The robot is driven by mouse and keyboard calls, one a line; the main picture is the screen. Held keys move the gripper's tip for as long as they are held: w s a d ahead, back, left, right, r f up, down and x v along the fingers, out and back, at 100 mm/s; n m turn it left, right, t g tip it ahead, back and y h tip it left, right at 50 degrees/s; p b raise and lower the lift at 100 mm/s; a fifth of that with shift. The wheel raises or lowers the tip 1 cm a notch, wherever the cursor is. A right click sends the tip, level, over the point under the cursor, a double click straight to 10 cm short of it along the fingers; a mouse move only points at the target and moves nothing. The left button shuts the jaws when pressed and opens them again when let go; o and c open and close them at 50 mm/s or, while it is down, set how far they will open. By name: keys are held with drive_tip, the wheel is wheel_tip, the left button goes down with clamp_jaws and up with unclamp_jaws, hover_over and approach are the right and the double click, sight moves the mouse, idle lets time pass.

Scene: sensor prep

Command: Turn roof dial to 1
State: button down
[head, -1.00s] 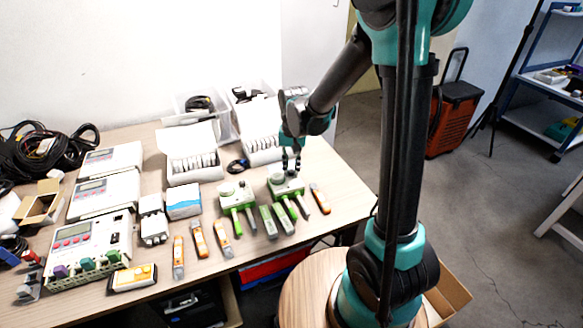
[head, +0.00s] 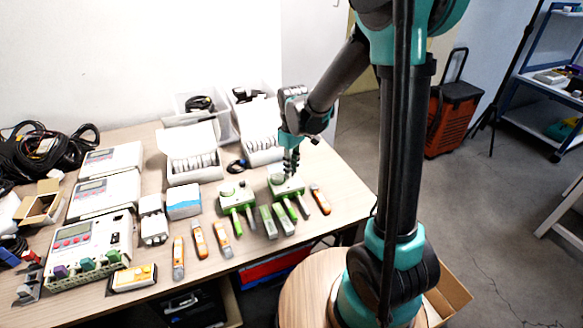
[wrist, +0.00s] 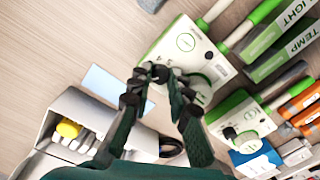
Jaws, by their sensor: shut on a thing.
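A white sensor box with green edges and green-handled probes (head: 287,186) stands on the table, below my gripper (head: 291,170). In the wrist view the same box (wrist: 166,46) has a round marked disc on its top and a larger round part beside my fingers. My gripper (wrist: 153,73) is shut on a small roof dial at the box's edge. The fingertips hide most of the dial, so its setting cannot be read. A similar box (head: 235,194) stands to the left; in the wrist view (wrist: 243,113) its small black dial is uncovered.
Open white cases (head: 192,165) stand behind the boxes. Orange testers (head: 222,238) and grey-green probes (head: 268,222) lie in front. White meters (head: 90,235) and cables (head: 45,150) fill the left side. The table's right end is fairly clear.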

drive_tip(key=n, duration=0.6)
drive_tip(key=shift+n, duration=0.4)
idle(0.4)
drive_tip(key=c, duration=1.4)
unclamp_jaws()
wheel_tip(320, 180, up, 12)
drive_tip(key=shift+w, duration=0.15)
